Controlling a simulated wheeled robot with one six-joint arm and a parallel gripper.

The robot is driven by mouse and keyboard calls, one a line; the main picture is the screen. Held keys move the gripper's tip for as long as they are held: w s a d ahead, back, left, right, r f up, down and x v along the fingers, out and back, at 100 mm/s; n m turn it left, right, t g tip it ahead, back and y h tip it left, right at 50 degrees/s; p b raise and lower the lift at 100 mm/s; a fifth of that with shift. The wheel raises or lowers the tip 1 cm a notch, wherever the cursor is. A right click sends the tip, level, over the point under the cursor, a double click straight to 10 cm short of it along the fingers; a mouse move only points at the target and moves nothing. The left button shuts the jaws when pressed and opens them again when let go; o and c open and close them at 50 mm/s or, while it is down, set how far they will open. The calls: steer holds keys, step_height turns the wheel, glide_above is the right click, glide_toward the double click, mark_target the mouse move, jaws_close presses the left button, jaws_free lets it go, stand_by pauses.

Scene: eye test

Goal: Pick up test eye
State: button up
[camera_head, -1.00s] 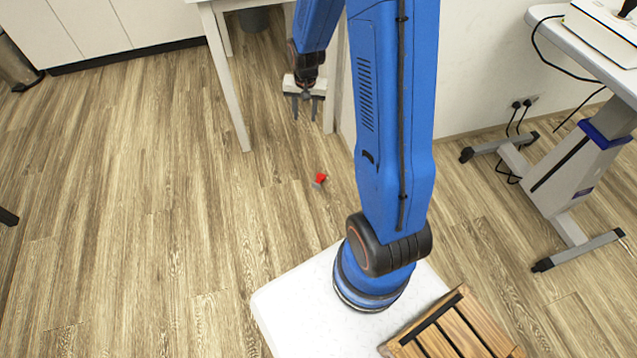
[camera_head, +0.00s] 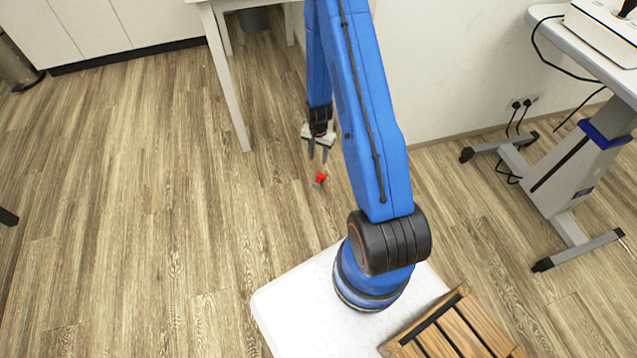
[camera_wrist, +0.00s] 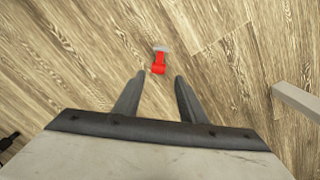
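A small red and grey object (camera_head: 320,178), which may be the test eye, lies on the wooden floor in front of my base. In the wrist view it (camera_wrist: 159,62) lies just beyond the fingertips, roughly centred between them, with its grey end pointing away. My gripper (camera_head: 318,158) points down at the end of the blue arm, close to the object in the head view. In the wrist view my gripper (camera_wrist: 160,76) has its two dark fingers apart with nothing between them. The height of the fingertips above the floor is hard to tell.
A white table leg (camera_head: 231,85) stands behind and left of my gripper, and a pale leg (camera_wrist: 298,102) shows at the right in the wrist view. A desk frame (camera_head: 575,180) with cables stands at the right.

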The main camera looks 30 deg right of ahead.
mark_target(319, 181)
step_height(319, 181, down, 18)
steer(key=shift+d+r, duration=0.1)
steer(key=shift+r, duration=0.15)
steer(key=shift+w, duration=0.1)
stand_by(0.7)
steer(key=shift+c, duration=0.4)
jaws_close()
